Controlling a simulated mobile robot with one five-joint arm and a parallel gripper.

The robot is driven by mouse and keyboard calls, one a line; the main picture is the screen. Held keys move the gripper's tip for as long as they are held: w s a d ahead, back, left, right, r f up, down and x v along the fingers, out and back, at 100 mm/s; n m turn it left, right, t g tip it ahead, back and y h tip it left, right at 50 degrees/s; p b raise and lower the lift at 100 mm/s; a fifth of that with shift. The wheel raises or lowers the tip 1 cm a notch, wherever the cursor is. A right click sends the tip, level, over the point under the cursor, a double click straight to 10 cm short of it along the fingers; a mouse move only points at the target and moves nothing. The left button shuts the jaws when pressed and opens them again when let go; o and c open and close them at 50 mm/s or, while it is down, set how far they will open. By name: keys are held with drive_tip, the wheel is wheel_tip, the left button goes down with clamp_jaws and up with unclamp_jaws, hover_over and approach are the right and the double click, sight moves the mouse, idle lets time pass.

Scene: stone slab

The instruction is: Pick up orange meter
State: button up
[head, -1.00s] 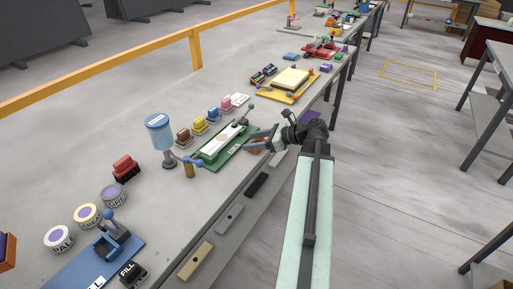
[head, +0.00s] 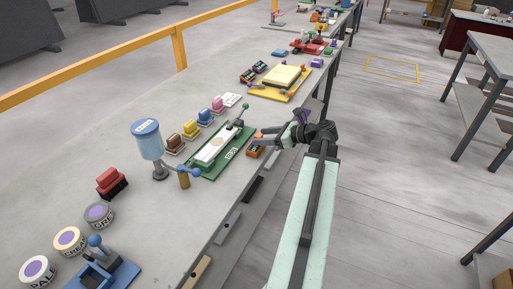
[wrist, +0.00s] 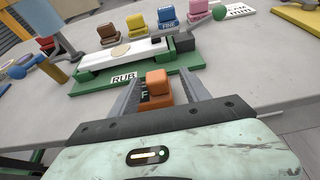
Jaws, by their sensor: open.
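The orange meter (head: 256,149) is a small orange block with a dark face, at the near edge of the slab beside the green board. In the wrist view the orange meter (wrist: 156,82) lies between my two grey fingers, with its lower part close to the palm. My gripper (head: 266,141) is open, and its fingers reach in from the right at the meter. In the wrist view my gripper (wrist: 157,88) shows a finger on each side of the meter. I cannot tell whether either finger touches it.
The green board (head: 222,152), marked "RUB", with a white bar and a green-knobbed lever, lies just behind the meter. A blue-topped dispenser (head: 147,140) stands to its left. Several coloured stamps (head: 190,129) line up behind. A yellow board (head: 281,82) is farther back.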

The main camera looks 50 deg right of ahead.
sight(256, 134)
drive_tip(key=x, duration=0.1)
drive_tip(key=b+x, duration=0.1)
drive_tip(key=x, duration=0.3)
drive_tip(key=shift+a+r, duration=0.2)
drive_tip(key=shift+r, duration=0.1)
clamp_jaws()
drive_tip(key=shift+r, duration=0.2)
drive_tip(key=shift+r, duration=0.25)
wheel_tip(256, 134, up, 3)
drive_tip(key=p, duration=0.3)
drive_tip(key=shift+p, duration=0.3)
drive_tip(key=s+d+r+p, duration=0.1)
drive_tip(key=s+d, duration=0.2)
drive_tip(key=s, duration=1.2)
drive_tip(key=shift+s, duration=0.4)
